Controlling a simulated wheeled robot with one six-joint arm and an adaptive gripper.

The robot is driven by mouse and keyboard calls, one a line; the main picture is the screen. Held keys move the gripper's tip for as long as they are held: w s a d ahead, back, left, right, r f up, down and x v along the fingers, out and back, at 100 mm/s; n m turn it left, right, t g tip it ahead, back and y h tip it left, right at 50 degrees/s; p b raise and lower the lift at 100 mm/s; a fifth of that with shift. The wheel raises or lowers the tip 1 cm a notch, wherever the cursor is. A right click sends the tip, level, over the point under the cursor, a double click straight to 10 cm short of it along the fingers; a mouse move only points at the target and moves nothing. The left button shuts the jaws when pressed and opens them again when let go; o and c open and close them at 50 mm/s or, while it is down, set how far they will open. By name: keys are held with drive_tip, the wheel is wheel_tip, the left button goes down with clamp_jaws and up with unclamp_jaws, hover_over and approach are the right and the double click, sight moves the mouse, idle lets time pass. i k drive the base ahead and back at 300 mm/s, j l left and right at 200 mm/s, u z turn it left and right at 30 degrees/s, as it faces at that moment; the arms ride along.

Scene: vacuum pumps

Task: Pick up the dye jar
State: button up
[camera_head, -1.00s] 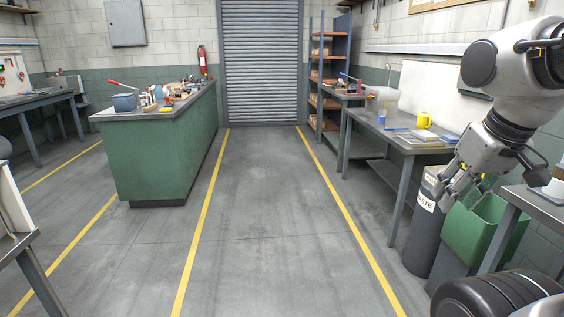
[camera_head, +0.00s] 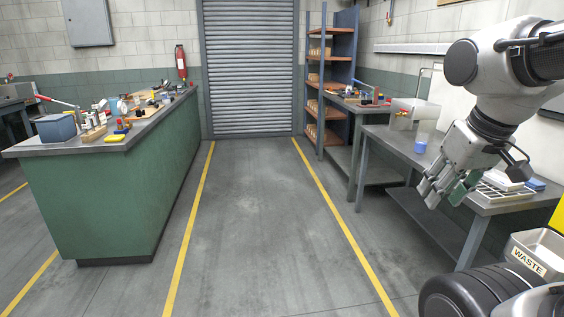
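I cannot tell for sure which thing is the dye jar. A small clear container with blue contents (camera_head: 421,143) stands upright on the right-hand grey table (camera_head: 376,131) and is the likeliest match. My gripper (camera_head: 442,196) hangs at the right, fingers pointing down and spread apart, with nothing seen between them. In the picture it is below and right of the blue container, apart from it, and overlaps the table's front edge. My arm and gripper hide part of that tabletop.
A green bench (camera_head: 102,200) with many small items stands left. A clear floor lane (camera_head: 245,230) between yellow lines leads to a roller shutter (camera_head: 249,70). A waste bin (camera_head: 537,256) is at lower right. A white rack (camera_head: 500,190) lies on the right-hand table.

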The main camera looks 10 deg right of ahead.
sight(421, 146)
drive_tip(key=i+z, duration=0.1)
drive_tip(key=i, duration=0.85)
drive_tip(key=i+j, duration=0.1)
drive_tip(key=i, duration=0.9)
drive_tip(key=i+z, duration=0.3)
drive_tip(key=i, duration=0.6)
drive_tip(key=i+z, duration=0.3)
drive_tip(key=z, duration=0.15)
drive_tip(key=i+j+z, duration=0.1)
drive_tip(key=i+z, duration=0.15)
drive_tip(key=z, duration=0.25)
drive_tip(key=i+z, duration=0.2)
drive_tip(key=z, duration=0.25)
drive_tip(key=i+z, duration=0.2)
drive_tip(key=z, duration=0.2)
drive_tip(key=i+j+z, duration=0.1)
drive_tip(key=z, duration=0.35)
drive_tip(key=i, duration=0.05)
